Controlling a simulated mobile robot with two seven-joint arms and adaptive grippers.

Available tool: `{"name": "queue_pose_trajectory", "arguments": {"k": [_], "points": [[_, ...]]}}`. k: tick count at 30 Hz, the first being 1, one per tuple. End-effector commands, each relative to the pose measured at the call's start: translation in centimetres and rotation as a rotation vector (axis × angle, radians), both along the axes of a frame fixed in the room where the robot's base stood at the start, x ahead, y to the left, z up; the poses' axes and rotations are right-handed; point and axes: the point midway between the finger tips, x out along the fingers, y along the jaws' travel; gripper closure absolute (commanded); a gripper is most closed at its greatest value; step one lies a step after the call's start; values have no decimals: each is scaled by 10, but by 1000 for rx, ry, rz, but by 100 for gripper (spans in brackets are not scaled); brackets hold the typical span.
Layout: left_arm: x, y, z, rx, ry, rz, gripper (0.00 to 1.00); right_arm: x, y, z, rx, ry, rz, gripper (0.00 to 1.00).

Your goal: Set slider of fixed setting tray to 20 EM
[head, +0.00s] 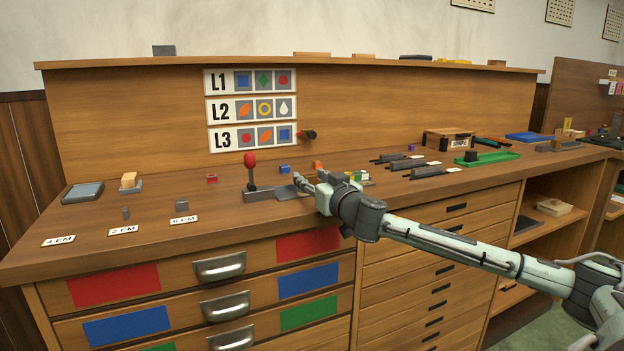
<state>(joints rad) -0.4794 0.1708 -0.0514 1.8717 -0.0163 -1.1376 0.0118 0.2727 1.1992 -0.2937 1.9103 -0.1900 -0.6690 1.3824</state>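A low grey metal tray (263,196), which looks like the setting tray, lies near the front edge of the bench. A lever with a red knob (250,160) stands upright at its left part. My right gripper (299,181) is at the tray's right end, low over the bench. I cannot tell whether it touches the tray or its slider, or whether its fingers are open or shut. The gripper and wrist hide part of the tray's right side, and no 20 EM mark is readable. My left gripper is not in view.
A small blue block (285,169) is behind the tray. Several dark tools (407,163) and a green tray (487,158) lie to the right. Drawer handles (219,266) protrude below.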

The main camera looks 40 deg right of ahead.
Motion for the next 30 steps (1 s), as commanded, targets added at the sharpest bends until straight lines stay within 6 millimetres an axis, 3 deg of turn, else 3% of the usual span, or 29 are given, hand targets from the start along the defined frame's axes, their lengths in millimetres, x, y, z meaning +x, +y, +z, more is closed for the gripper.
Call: {"name": "queue_pose_trajectory", "arguments": {"k": [11,30], "points": [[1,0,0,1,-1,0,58,-4,1,0,0,0,0,53],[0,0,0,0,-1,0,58,-72,17,-2,0,3,1,53]]}}
